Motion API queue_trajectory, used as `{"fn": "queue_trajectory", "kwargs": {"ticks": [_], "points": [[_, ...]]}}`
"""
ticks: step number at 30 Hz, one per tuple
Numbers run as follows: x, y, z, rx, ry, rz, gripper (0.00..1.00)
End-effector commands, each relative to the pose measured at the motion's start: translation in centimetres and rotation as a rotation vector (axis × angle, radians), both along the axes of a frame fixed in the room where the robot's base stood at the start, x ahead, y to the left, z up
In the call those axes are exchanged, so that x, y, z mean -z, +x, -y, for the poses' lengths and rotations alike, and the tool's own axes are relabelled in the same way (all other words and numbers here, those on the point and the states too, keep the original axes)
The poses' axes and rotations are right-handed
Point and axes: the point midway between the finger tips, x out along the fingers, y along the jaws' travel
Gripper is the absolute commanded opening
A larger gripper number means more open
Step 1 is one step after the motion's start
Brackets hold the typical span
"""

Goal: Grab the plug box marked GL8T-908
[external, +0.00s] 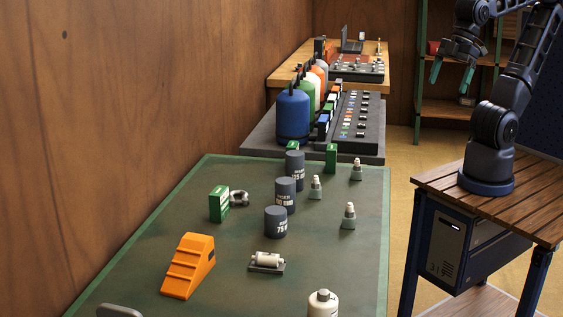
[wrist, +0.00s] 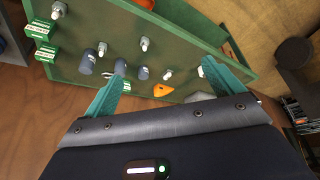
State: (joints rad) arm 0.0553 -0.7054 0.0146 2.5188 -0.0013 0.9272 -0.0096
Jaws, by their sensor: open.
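Several small green-and-white boxes stand on the green-topped table. One box (external: 219,204) is at the table's left, beside a metal shackle; another box (external: 331,157) is near the far edge, and a third (external: 292,146) is partly hidden behind a dark cylinder. In the wrist view, two green boxes with white labels (wrist: 36,30) (wrist: 46,54) show at the upper left. I cannot read which is marked GL8T-908. My gripper (external: 451,78) is open and empty, raised to the right of the tables. Its teal fingers also show in the wrist view (wrist: 162,65), apart from every box.
Dark weight cylinders (external: 276,222), spark plugs (external: 348,216), an orange wedge (external: 188,266) and a white cylinder on a stand (external: 267,260) occupy the green table (external: 355,270). Gas bottles (external: 293,116) stand on the grey table behind. A wooden wall borders the left.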

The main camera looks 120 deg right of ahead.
Motion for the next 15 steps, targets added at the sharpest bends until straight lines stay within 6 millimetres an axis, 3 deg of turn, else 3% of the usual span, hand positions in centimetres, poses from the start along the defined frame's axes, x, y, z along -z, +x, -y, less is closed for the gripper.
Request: {"fn": "queue_trajectory", "kwargs": {"ticks": [8, 15], "points": [[0.9, 6.3, 5.0, 0.125, -0.035, -0.017, 0.93], [2.6, 11.0, 10.9, 0.224, -0.054, -0.029, 0.93]]}}
